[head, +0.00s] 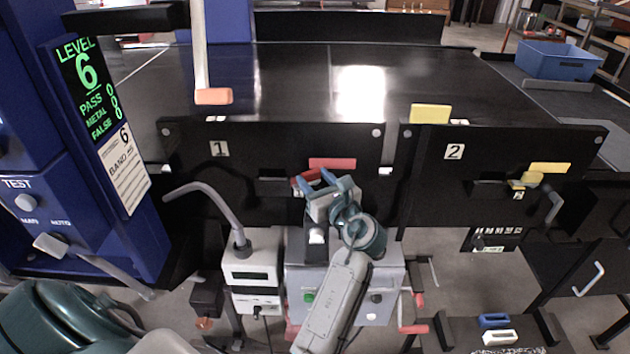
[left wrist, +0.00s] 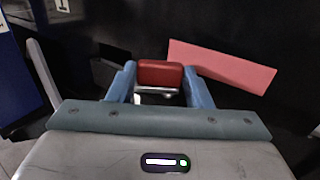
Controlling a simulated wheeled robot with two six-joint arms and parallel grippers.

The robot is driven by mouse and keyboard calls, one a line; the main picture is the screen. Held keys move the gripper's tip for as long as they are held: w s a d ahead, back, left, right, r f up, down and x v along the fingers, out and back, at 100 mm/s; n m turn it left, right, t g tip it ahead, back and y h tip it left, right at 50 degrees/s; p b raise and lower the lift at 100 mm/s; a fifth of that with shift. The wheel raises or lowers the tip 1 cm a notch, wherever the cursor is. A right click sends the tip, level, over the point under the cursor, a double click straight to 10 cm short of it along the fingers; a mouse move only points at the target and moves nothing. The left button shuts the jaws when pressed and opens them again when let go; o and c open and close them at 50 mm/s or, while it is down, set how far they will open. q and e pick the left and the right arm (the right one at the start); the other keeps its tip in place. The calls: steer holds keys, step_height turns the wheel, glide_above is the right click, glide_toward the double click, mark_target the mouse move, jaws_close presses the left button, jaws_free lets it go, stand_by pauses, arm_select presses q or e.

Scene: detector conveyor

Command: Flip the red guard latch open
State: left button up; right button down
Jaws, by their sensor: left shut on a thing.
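The red guard latch (head: 302,181) is a small red block on the front of the black panel marked 1, just below a flat red strip (head: 332,164). My left gripper (head: 317,179) is at the latch, with its blue fingers pointing at the panel. In the left wrist view the red latch block (left wrist: 160,74) sits between the two blue fingers of my gripper (left wrist: 160,84), which is shut on it. A small metal piece shows under the block. The red strip (left wrist: 222,66) runs to the right behind the fingers. The gripper partly hides the latch in the head view. My right gripper is not in view.
Panel 2 (head: 455,152) on the right carries yellow parts, including a yellow latch (head: 526,180). A grey box (head: 385,290) and a white instrument (head: 252,275) with a curved grey tube stand below panel 1. A blue cabinet (head: 75,130) is at the left.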

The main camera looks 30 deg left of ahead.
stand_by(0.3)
arm_select(q)
steer(key=o, duration=1)
steer(key=shift+t, duration=0.3)
